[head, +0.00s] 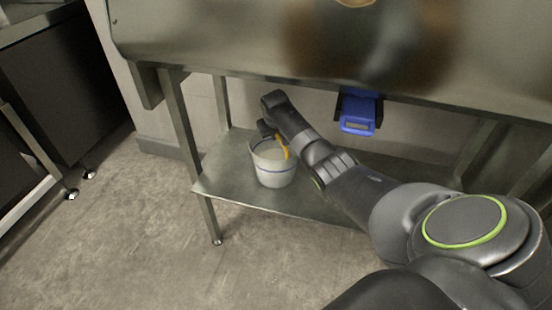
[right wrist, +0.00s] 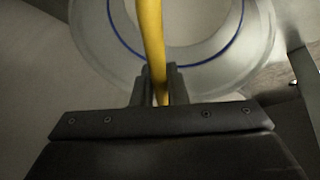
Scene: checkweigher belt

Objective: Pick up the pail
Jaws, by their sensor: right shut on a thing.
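The pail (head: 276,172) is white with a thin blue band and stands on the low metal shelf in the head view. Its yellow handle (head: 281,141) is raised above the rim. In the right wrist view the pail (right wrist: 92,45) fills the upper part, and the handle (right wrist: 150,35) runs down between the fingers. My right gripper (right wrist: 159,85) is shut on this yellow handle. In the head view my right gripper (head: 268,131) is at the pail's rim, partly hidden by the wrist. My left gripper is not in view.
The metal shelf (head: 222,180) has bare room left of the pail. A steel counter (head: 240,40) overhangs it, with a blue device (head: 358,113) under its edge. A table leg (head: 190,150) stands left of the pail. The floor (head: 130,240) in front is clear.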

